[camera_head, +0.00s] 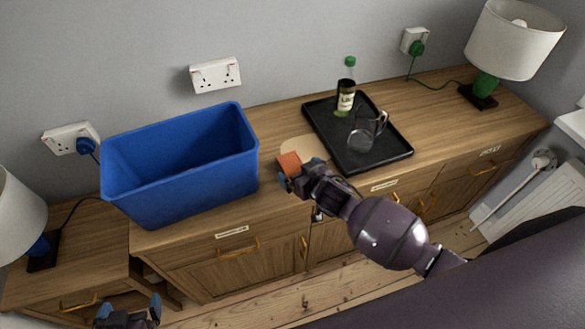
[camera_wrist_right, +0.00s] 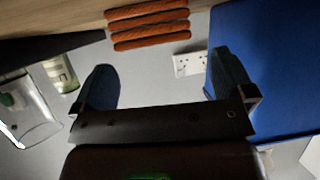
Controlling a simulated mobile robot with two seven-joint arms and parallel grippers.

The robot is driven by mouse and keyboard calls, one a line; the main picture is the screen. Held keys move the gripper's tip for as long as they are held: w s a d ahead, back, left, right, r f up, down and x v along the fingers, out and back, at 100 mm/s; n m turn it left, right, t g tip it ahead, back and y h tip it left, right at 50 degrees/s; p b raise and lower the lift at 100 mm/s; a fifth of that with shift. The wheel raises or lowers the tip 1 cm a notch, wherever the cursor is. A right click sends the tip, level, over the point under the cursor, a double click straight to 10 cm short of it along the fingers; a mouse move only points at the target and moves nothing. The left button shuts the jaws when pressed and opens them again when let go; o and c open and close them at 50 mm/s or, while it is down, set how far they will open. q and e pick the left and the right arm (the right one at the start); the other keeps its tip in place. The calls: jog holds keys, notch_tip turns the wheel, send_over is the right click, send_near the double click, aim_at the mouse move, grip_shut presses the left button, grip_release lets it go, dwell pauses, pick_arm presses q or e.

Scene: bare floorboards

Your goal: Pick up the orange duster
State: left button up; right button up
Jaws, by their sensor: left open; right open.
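The orange duster (camera_head: 288,162) is on the wooden cabinet top, at the front of a pale round patch. In the right wrist view it shows as ribbed orange strips (camera_wrist_right: 148,25) near the top edge, beyond the two fingers. My right gripper (camera_head: 297,176) is open, with its blue fingertips close to the duster in the head view. In the wrist view the gripper (camera_wrist_right: 168,80) has an empty gap, and the duster lies past it; contact cannot be told. My left gripper (camera_head: 129,310) is open and empty, low at the bottom left, in front of the cabinet.
A blue bin (camera_head: 180,190) stands left of the duster. A black tray (camera_head: 375,160) with a green-capped bottle (camera_head: 346,90) and a glass jug (camera_head: 362,136) is at the right. A lamp (camera_head: 515,40) stands at the far right, another (camera_head: 18,215) at the far left. Sockets are on the wall behind.

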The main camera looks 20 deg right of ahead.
aim_at(292, 166)
jog(key=x, duration=0.3)
jog(key=shift+w+d+f, duration=0.1)
jog(key=shift+d+f, duration=0.1)
jog(key=shift+f, duration=0.15)
jog(key=shift+w+a+f, duration=0.15)
jog(key=shift+w+f, duration=0.05)
jog(key=shift+w, duration=0.2)
jog(key=c, duration=1)
